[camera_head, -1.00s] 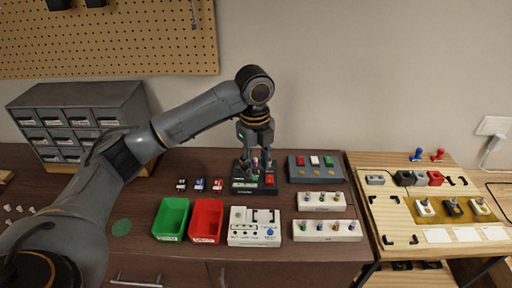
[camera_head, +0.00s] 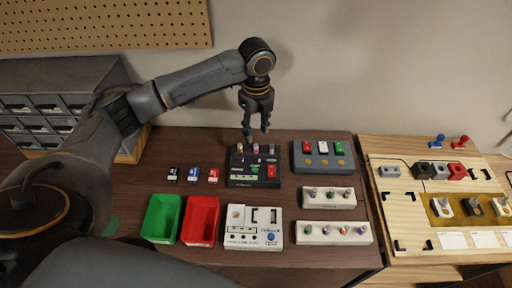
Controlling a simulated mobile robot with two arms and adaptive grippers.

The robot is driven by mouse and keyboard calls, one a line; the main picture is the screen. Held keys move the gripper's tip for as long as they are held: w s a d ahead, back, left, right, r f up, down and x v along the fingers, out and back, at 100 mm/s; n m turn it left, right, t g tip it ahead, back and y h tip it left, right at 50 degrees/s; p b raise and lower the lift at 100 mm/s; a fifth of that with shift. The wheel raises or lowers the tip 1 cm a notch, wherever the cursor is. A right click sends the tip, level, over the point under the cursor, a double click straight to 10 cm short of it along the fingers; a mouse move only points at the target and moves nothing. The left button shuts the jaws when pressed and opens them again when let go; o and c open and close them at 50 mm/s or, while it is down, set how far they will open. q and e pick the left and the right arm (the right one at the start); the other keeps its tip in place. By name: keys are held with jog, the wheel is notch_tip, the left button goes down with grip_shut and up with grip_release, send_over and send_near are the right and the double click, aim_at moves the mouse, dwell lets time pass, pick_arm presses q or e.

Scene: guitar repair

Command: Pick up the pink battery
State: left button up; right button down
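My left gripper (camera_head: 256,131) hangs fingers-down just above the back of a black charger box (camera_head: 238,183). Its fingers are apart and nothing shows between them. Several small upright cylinders stand in the back row of the charger, below the fingertips. One of them looks pinkish (camera_head: 256,149), but it is too small to be sure that it is the pink battery. More small cylinders with coloured parts stand in two white racks, the upper rack (camera_head: 320,203) and the lower rack (camera_head: 312,240), to the right. My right gripper is not in view.
A green bin (camera_head: 161,219), a red bin (camera_head: 200,220) and a white tester (camera_head: 254,228) stand in front of the charger. A grey switch box (camera_head: 322,161) is at its right. A wooden board (camera_head: 410,216) with parts lies further right. The wall is close behind.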

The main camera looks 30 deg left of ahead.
aim_at(256, 145)
pick_arm(q)
jog(key=shift+w+a+f, duration=0.1)
jog(key=shift+w+f, duration=0.1)
jog(key=shift+f, duration=0.75)
notch_tip(256, 145, down, 5)
jog(key=shift+s+r+p, duration=0.15)
jog(key=shift+p, duration=0.75)
jog(key=shift+f, duration=0.3)
grip_shut()
